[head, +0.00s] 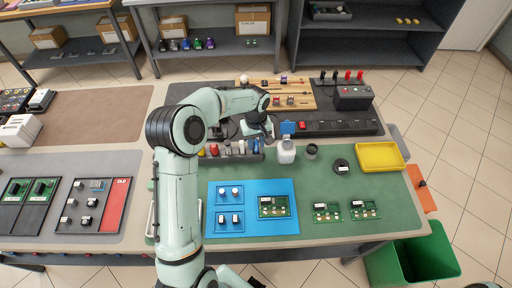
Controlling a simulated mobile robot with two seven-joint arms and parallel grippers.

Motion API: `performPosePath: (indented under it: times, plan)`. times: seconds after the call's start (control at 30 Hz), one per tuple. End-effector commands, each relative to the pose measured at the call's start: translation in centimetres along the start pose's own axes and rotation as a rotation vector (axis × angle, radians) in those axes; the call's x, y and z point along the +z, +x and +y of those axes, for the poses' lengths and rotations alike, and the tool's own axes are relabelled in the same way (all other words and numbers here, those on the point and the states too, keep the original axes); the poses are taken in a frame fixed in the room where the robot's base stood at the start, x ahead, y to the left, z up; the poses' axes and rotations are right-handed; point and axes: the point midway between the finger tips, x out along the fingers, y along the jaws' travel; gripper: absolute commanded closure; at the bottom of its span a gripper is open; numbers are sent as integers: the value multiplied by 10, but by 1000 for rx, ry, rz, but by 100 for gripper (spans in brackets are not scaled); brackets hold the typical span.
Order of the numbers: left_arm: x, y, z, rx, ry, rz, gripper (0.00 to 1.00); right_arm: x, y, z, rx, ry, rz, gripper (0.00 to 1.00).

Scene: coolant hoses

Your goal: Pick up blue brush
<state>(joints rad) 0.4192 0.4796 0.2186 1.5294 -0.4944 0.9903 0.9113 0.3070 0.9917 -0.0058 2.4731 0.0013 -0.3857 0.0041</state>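A small blue piece (288,128) stands upright just behind a white bottle (286,153) on the green mat. It may be the blue brush, but it is too small to be sure. My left gripper (268,134) hangs just to the left of the blue piece, above the back edge of the green mat. Its fingers are small and partly hidden by the wrist, so I cannot tell whether they are open or touching anything. My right gripper does not show.
A blue mat (272,232) with trays and a green board lies in front. A yellow tray (379,156) and a dark cup (311,151) are to the right. A row of small items (232,149) stands left of the bottle. A power strip (325,127) lies behind.

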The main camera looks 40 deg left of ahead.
Motion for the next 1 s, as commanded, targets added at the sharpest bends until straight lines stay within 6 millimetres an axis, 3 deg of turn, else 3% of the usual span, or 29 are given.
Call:
performPosePath:
  times: [0.13, 0.23, 0.63, 0.77, 1.0]
  plan:
    - [0, 0, 0, 0, 0, 0, 69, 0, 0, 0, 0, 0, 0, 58]
    - [0, 0, 0, 0, 0, 0, 100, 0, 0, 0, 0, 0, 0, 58]
    - [-1, -8, 1, 2, 0, 3, 100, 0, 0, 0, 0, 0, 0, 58]
    - [-1, -29, 1, 4, 0, 6, 100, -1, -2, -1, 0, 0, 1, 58]
    - [-1, -97, 2, 7, -1, 7, 100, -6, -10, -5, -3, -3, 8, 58]
